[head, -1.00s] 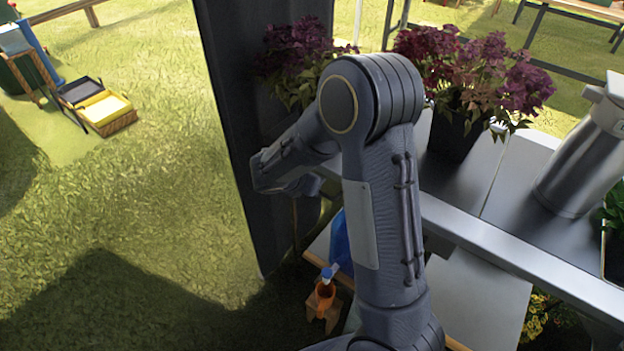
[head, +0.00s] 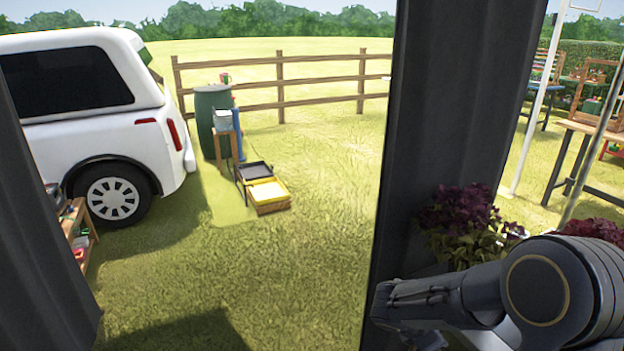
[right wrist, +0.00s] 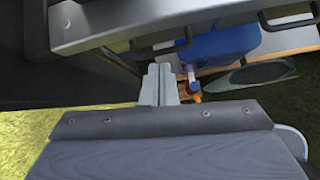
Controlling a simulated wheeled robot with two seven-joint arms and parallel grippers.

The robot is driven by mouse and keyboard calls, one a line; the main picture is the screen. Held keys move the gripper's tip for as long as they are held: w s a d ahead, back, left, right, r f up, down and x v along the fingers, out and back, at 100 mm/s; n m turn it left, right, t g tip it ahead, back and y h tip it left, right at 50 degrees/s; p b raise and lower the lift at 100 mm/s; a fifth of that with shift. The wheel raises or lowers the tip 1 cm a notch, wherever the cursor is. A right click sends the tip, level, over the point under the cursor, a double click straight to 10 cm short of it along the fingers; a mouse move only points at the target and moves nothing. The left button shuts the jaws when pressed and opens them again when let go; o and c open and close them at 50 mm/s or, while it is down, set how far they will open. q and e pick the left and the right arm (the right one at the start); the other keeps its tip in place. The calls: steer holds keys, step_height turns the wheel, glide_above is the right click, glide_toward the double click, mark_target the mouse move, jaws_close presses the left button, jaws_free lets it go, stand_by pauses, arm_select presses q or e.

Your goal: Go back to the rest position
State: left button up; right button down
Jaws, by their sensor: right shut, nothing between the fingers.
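My right gripper (right wrist: 158,88) shows in the right wrist view with its two pale fingers together and nothing between them. It is beside a grey metal table edge (right wrist: 125,25), and I cannot tell how far below or away from it the fingertips are. In the head view my right arm comes in at the lower right, with its forearm bent to the left in front of a dark panel. The right gripper is not clear there. My left gripper is in neither view.

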steer(key=s+a+r+m+t+y+p, duration=0.1)
steer(key=s+a+r+m+y, duration=0.2)
steer(key=s+m, duration=0.4)
steer(key=s+a+r+m+t+y+p, duration=0.1)
steer(key=s+a+r+m+y, duration=0.2)
steer(key=s+r+m, duration=0.3)
steer(key=s+a+r+m+t+y+p, duration=0.1)
steer(key=s+a+r+m+y, duration=0.3)
steer(key=s+m, duration=0.4)
steer(key=shift+s+r+m+y, duration=0.4)
steer(key=shift+s+r+y, duration=0.3)
steer(key=shift+a, duration=0.1)
